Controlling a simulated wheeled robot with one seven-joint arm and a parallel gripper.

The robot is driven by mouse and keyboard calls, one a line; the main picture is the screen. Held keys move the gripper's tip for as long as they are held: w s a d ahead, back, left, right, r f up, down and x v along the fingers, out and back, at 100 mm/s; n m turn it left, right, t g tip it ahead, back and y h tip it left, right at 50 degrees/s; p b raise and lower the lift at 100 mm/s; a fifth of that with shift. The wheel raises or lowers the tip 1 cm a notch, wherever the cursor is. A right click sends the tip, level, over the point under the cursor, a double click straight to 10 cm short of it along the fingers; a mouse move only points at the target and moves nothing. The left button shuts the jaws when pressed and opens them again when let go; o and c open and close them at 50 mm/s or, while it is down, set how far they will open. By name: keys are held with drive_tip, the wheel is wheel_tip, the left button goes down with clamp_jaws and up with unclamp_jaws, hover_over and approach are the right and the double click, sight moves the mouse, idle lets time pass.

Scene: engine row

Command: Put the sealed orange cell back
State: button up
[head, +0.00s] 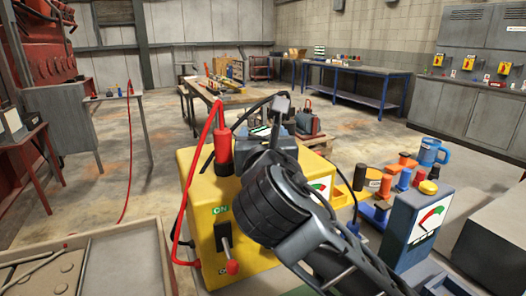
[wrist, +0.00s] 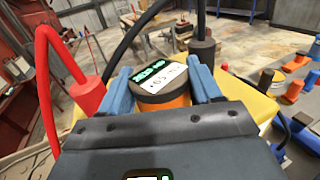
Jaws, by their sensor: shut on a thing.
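My gripper (wrist: 163,88) is shut on the orange cell (wrist: 166,102), with one blue finger on each side. The cell is upright, with a dark cap bearing green marks and a white label. It is over the top of the yellow box (head: 200,190); whether its bottom is in a socket or above it is hidden. In the head view my gripper (head: 268,135) is above the box top and hides most of the cell. A red plug with a red cable (head: 222,150) stands at the box's left, and a dark plug with a black cable (wrist: 202,48) is behind the right finger.
The box front has a lever (head: 225,240) with its red knob down. A wooden-edged tray (head: 130,250) lies front left.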

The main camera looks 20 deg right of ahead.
clamp_jaws()
drive_tip(key=shift+r, duration=0.15)
